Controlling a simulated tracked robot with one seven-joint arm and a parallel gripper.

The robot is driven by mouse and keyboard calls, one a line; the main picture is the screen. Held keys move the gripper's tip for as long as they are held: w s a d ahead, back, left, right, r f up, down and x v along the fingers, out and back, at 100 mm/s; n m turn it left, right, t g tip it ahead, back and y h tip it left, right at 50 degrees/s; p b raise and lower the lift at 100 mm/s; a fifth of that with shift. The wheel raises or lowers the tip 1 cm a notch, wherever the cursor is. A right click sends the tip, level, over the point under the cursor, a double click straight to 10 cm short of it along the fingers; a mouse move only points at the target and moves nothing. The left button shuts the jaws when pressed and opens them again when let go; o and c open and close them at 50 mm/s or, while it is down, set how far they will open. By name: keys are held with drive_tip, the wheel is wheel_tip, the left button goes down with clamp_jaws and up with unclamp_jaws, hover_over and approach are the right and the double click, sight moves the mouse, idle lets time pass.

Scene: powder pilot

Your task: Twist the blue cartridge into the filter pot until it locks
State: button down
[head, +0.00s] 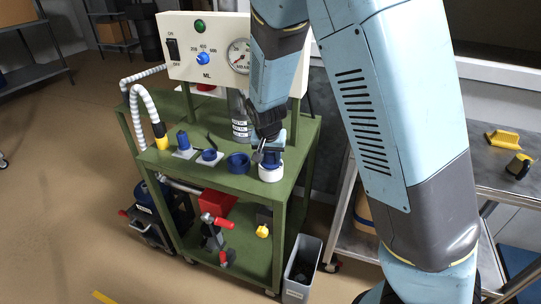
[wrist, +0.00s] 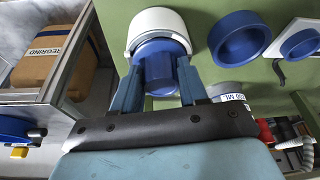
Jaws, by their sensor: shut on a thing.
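The white filter pot (head: 270,174) stands at the front right corner of the green cart's top. It also shows at the top of the wrist view (wrist: 158,20). My gripper (head: 269,152) is directly above it, with both fingers shut on the blue cartridge (wrist: 160,62). In the wrist view the fingers lie on either side of the cartridge. The cartridge's far end is at the pot's mouth, in line with it. How deep it sits and whether it is locked cannot be seen. My fingers hide part of it in the head view.
An open blue cup (head: 238,162) stands close left of the pot. Further left are a blue ring (head: 209,155) and a blue knobbed part (head: 183,141) on white plates. A clear cylinder (head: 239,122) and the white control panel (head: 205,50) stand behind.

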drive_tip(key=c, duration=0.5)
unclamp_jaws()
drive_tip(key=d+v, duration=0.1)
drive_tip(key=v, duration=1.2)
drive_tip(key=s+d+r+y, duration=0.1)
drive_tip(key=s+d+r, duration=0.2)
drive_tip(key=d+r, duration=0.35)
drive_tip(key=s+d+r+y, duration=0.1)
drive_tip(key=s+d+r, duration=0.25)
drive_tip(key=d, duration=0.55)
drive_tip(key=s+d+r+t, duration=0.1)
drive_tip(key=s+d+r, duration=0.1)
drive_tip(key=s+d, duration=0.2)
drive_tip(key=s+d+r+n+h, duration=0.1)
drive_tip(key=s+d, duration=0.3)
drive_tip(key=s, duration=0.6)
drive_tip(key=shift+r+n+t, duration=0.3)
drive_tip(key=shift+r+t, duration=0.1)
drive_tip(key=shift+r, duration=0.4)
